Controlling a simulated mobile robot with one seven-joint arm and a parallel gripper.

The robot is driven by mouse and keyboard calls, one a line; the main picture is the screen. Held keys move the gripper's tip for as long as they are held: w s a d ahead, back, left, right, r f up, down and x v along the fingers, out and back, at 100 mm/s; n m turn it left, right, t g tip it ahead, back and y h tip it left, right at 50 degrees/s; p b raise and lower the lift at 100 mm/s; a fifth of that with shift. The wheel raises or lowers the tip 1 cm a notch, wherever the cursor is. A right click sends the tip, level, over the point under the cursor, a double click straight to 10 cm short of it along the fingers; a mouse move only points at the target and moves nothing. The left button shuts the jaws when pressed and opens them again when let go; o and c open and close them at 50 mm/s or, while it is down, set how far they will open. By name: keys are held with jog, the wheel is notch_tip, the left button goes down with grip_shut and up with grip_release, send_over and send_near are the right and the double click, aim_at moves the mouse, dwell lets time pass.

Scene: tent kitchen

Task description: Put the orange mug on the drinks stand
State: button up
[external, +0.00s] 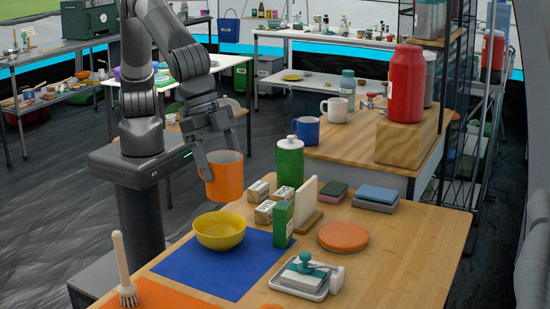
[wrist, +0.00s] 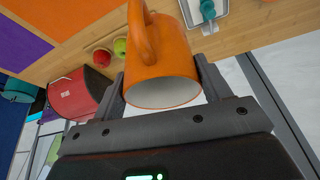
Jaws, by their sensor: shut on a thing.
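The orange mug (external: 225,178) is held in my gripper (external: 221,156), raised above the far left edge of the near wooden table, behind the yellow bowl. In the wrist view my gripper (wrist: 162,85) has one finger on each side of the orange mug (wrist: 165,55); its handle points away from the palm. The drinks stand appears to be the wooden-topped table (external: 345,150) farther back, right of my arm. On it are a blue mug (external: 306,132), a white mug (external: 335,110) and a red dispenser (external: 405,85) on a wooden block.
The near table holds a yellow bowl (external: 220,231) on a blue mat (external: 190,271), a green canister (external: 289,163), small boxes, an orange disc (external: 343,237) and a tray (external: 300,280). The drinks table's front area looks clear. A dark rack (external: 478,150) stands at its right.

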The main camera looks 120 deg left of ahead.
jog(key=w+a, duration=0.4)
jog(key=a, duration=0.7)
jog(key=w+a, duration=0.3)
jog(key=a, duration=3.2)
jog(key=s+a, duration=0.6)
jog(key=a, duration=0.5)
jog(key=s+a, duration=0.7)
jog(key=a, duration=0.3)
jog(key=s+a, duration=0.6)
jog(key=a, duration=0.5)
jog(key=shift+s+a+f, duration=0.65)
jog(key=shift+a+f, duration=1.2)
jog(key=shift+f, duration=0.8)
jog(key=shift+s+a+f, duration=0.6)
jog(key=shift+a+f, duration=1.3)
jog(key=shift+f, duration=0.7)
jog(key=shift+s+a+f, duration=0.65)
jog(key=shift+a+f, duration=1.2)
jog(key=shift+f, duration=0.8)
